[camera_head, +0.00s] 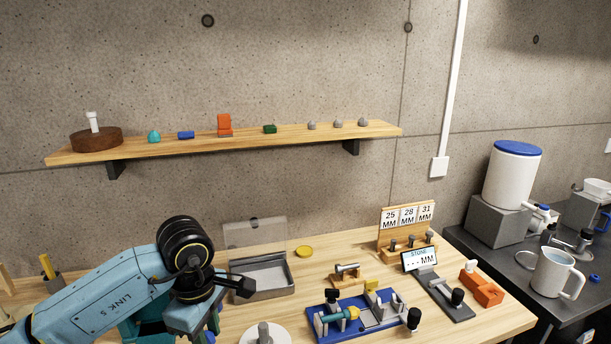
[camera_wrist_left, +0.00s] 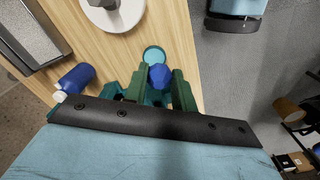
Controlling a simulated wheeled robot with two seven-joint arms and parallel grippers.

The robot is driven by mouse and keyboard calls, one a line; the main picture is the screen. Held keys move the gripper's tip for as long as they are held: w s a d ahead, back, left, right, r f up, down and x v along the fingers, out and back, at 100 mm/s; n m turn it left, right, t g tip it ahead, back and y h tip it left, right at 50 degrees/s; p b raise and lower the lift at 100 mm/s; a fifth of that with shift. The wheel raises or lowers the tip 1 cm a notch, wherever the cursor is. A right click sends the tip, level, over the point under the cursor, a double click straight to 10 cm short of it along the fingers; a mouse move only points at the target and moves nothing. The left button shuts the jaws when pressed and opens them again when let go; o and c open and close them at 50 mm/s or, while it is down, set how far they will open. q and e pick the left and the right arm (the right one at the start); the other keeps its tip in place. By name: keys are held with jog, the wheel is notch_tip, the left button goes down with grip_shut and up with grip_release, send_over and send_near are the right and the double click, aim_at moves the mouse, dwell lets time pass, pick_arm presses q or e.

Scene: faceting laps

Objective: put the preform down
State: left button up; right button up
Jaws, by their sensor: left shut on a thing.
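The blue faceted preform (camera_wrist_left: 160,76) is between the green fingertips of my left gripper (camera_wrist_left: 158,88) in the left wrist view. The gripper is shut on it. Below and around the fingers lies a teal holder (camera_wrist_left: 116,90) with round spots; a pale teal round spot (camera_wrist_left: 153,54) shows just beyond the preform. I cannot tell whether the preform touches the holder. In the head view my left arm hides the fingertips and the preform. My right gripper is in neither view.
A blue cylinder with a white tip (camera_wrist_left: 76,78) lies left of the fingers. A white disc with a grey post (camera_head: 264,334) stands nearby. An open metal box (camera_head: 266,292), a blue-based fixture (camera_head: 340,330) and a stone gauge (camera_head: 440,292) stand on the wooden table to the right.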

pick_arm(q)
jog(key=m, duration=0.2)
jog(key=a+r+m, duration=0.1)
jog(key=m, duration=0.1)
jog(key=shift+s, duration=0.35)
jog(key=m, duration=0.3)
jog(key=s+a+r+m, duration=0.1)
jog(key=m, duration=0.3)
jog(key=s+a+m, duration=0.1)
jog(key=m, duration=0.2)
jog(key=shift+s+r+m, duration=0.2)
jog(key=shift+r+m, duration=0.2)
